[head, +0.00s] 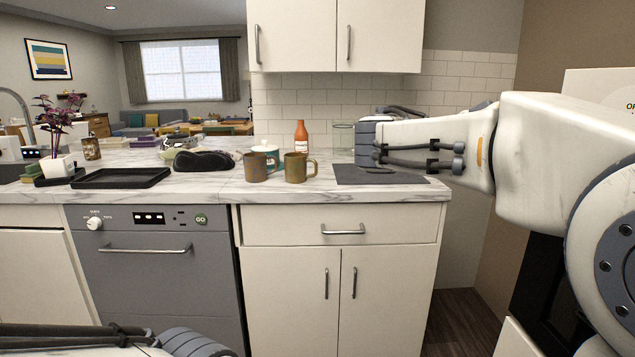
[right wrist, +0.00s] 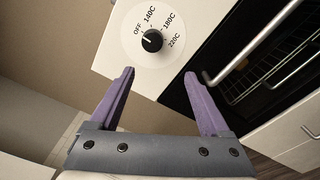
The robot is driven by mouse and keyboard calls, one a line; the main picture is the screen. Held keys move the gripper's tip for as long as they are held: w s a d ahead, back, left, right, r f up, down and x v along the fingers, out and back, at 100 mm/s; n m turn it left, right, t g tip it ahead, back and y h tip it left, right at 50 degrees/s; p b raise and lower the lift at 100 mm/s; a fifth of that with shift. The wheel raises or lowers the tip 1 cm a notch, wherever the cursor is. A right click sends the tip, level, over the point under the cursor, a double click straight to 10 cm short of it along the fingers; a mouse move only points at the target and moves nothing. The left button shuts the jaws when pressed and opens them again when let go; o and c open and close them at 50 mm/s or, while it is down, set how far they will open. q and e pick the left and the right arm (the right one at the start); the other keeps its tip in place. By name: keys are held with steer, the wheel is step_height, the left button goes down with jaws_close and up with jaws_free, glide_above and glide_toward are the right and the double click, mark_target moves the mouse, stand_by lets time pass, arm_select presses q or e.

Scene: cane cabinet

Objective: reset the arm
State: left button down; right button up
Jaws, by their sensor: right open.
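My right gripper (right wrist: 159,73) is open and empty in the right wrist view, its two purple fingers spread apart. Beyond the fingers is a white oven panel with a black dial (right wrist: 152,40); the dial's white mark points toward OFF. My right arm (head: 545,150) comes in from the right in the head view and crosses above the right part of the counter. Its fingers cannot be made out there. Part of my left arm (head: 190,343) shows at the bottom left edge; its gripper is out of the picture.
The marble counter (head: 215,187) bears two brown mugs (head: 255,167) (head: 295,168), an orange bottle (head: 301,137), a black tray (head: 120,178) and a dark mat (head: 350,174). An oven with bar handles (right wrist: 295,70) lies right of the gripper. The floor (head: 462,322) is clear at right.

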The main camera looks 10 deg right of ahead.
steer(key=s+a+f+n+t+y, duration=0.1)
steer(key=a+f+n+y, duration=0.15)
steer(key=a+f, duration=0.4)
steer(key=a+f+n+t+y, duration=0.1)
steer(key=a+f+t+y, duration=0.2)
steer(key=f, duration=0.7)
steer(key=s+a+f+n+y, duration=0.1)
steer(key=a+f+y, duration=0.4)
steer(key=f, duration=0.3)
steer(key=s+a+f+m+g+y, duration=0.1)
steer(key=s+a+f+y, duration=0.3)
steer(key=s+a+f, duration=0.4)
steer(key=s+a+f+m+g+y, duration=0.1)
steer(key=s+a+f+g+y, duration=0.1)
steer(key=s+a+f+y, duration=0.45)
step_height(320, 180, up, 23)
steer(key=a+h+p, duration=0.2)
steer(key=p, duration=1.8)
steer(key=shift+a+p, duration=0.35)
steer(key=shift+p, duration=0.05)
steer(key=shift+w+f, duration=0.1)
